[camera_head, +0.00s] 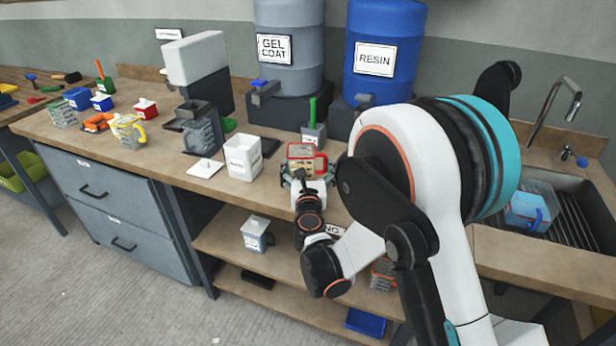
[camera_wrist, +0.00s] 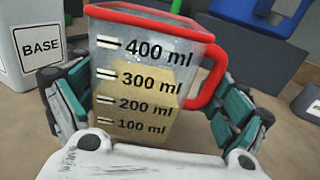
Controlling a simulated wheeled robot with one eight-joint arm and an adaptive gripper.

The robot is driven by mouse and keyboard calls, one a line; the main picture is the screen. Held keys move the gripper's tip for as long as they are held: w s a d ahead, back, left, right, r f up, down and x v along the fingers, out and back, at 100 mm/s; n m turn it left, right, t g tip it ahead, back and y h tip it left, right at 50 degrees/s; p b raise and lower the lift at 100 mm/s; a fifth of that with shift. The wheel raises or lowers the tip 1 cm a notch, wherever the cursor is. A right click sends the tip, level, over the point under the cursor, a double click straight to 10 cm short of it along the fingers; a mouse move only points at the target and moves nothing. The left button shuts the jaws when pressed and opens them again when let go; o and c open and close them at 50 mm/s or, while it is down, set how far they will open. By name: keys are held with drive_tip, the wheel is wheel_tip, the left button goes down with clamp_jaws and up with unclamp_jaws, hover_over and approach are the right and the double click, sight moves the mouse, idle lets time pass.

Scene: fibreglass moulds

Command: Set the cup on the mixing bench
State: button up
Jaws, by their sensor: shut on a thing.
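The cup (camera_head: 303,153) is a clear measuring cup with a red rim and red handle. In the wrist view the cup (camera_wrist: 150,62) shows marks from 100 to 400 ml and tan contents to about 300 ml. My gripper (camera_head: 305,174) is shut on the cup, with a finger on each side in the wrist view (camera_wrist: 148,108). The cup looks upright or slightly tilted. It is over the wooden bench top (camera_head: 255,200), near the front edge; I cannot tell whether its base touches. A front-edge label ending in "NG" is partly hidden by my arm.
A white BASE container (camera_head: 243,158) stands left of the cup. A grey holder with a green stick (camera_head: 314,132) is behind it. GEL COAT (camera_head: 288,45) and RESIN (camera_head: 385,50) drums stand at the back. A yellow-handled cup (camera_head: 128,132) is further left. A sink (camera_head: 565,215) is at right.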

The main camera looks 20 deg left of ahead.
drive_tip(key=shift+f, duration=0.95)
drive_tip(key=shift+f, duration=0.15)
drive_tip(key=o, duration=1.1)
